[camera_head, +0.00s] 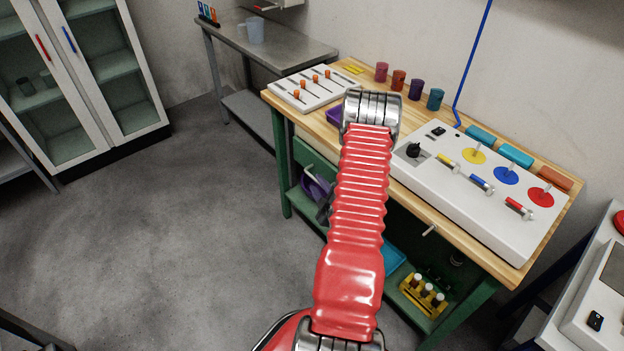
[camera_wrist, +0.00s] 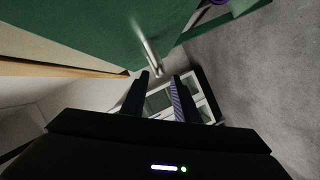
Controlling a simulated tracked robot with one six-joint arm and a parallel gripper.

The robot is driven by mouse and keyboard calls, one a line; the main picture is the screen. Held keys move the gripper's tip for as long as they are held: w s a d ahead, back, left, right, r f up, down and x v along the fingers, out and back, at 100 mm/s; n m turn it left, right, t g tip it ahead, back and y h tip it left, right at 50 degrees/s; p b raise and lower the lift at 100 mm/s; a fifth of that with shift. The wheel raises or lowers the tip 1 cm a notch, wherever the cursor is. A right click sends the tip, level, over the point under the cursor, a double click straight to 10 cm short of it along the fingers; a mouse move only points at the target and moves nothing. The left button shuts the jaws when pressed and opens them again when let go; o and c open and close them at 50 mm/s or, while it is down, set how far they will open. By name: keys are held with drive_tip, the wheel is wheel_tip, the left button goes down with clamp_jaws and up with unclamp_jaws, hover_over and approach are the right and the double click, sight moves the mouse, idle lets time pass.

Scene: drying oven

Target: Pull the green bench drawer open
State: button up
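The green bench drawer front (camera_wrist: 90,28) fills the upper left of the wrist view. Its metal bar handle (camera_wrist: 150,52) stands out from it, and the handle's lower end lies in line with the gap between my fingertips. My gripper (camera_wrist: 160,75) has its two dark fingers apart with a clear gap; I cannot tell whether the handle is between them in depth. In the head view the green drawer front (camera_head: 308,157) shows under the bench top, left of my red arm. A pale handle (camera_head: 322,172) shows there. My arm mostly hides my gripper (camera_head: 325,208) in this view.
The wooden bench top (camera_head: 268,97) carries a white control panel (camera_head: 515,232), a slider board (camera_head: 312,88) and several coloured cups. Another handle (camera_head: 430,230) shows right of my arm. A yellow rack (camera_head: 424,297) stands on the lower shelf. The floor to the left is clear.

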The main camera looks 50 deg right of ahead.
sight(313, 177)
drive_tip(key=shift+x, duration=2.7)
clamp_jaws()
drive_tip(key=shift+a, duration=0.2)
